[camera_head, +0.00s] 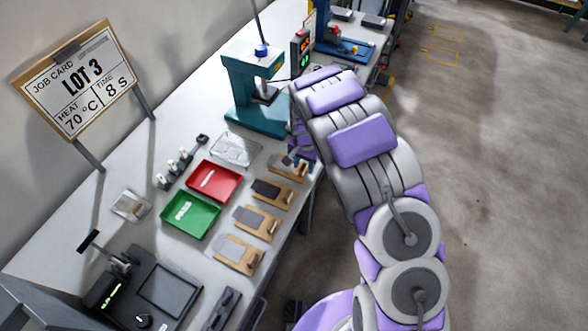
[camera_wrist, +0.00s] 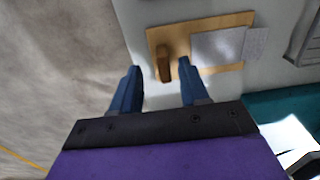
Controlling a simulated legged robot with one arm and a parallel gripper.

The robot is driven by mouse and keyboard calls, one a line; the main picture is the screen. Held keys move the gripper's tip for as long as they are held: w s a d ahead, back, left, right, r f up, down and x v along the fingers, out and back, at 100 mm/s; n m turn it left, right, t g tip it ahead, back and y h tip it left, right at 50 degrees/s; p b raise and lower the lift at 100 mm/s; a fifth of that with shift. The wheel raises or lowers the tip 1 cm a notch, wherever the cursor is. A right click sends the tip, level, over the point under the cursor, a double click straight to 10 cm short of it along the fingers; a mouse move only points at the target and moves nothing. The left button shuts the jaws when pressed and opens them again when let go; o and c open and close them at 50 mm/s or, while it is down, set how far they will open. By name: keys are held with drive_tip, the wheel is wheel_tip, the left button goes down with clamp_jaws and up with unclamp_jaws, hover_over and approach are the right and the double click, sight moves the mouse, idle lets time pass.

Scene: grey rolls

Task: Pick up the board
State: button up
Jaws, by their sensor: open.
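Several small wooden boards, each with a flat plate and a raised wooden grip, lie in a row along the bench's front edge. The farthest board (camera_head: 291,171) lies beneath my gripper (camera_head: 297,154), which partly covers it in the head view. In the wrist view a wooden board (camera_wrist: 179,36) carries a pale grey plate (camera_wrist: 216,45) and an upright wooden grip (camera_wrist: 164,65). My gripper (camera_wrist: 159,66) is open and empty. Its blue fingertips point toward the grip, one on either side in the picture; contact cannot be told.
A red tray (camera_head: 214,182) and a green tray (camera_head: 190,214) lie left of the boards. A teal press (camera_head: 247,85) stands behind my gripper. A job card (camera_head: 80,84) reads LOT 3, 70 °C, 8 s. Open floor lies to the right.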

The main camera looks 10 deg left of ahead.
sight(301, 168)
drive_tip(key=f, duration=0.2)
drive_tip(key=shift+a+f, duration=0.25)
drive_tip(key=shift+f, duration=0.15)
drive_tip(key=shift+a, duration=0.3)
drive_tip(key=shift+d, duration=0.45)
drive_tip(key=c, duration=0.8)
drive_tip(key=shift+a, duration=0.3)
clamp_jaws()
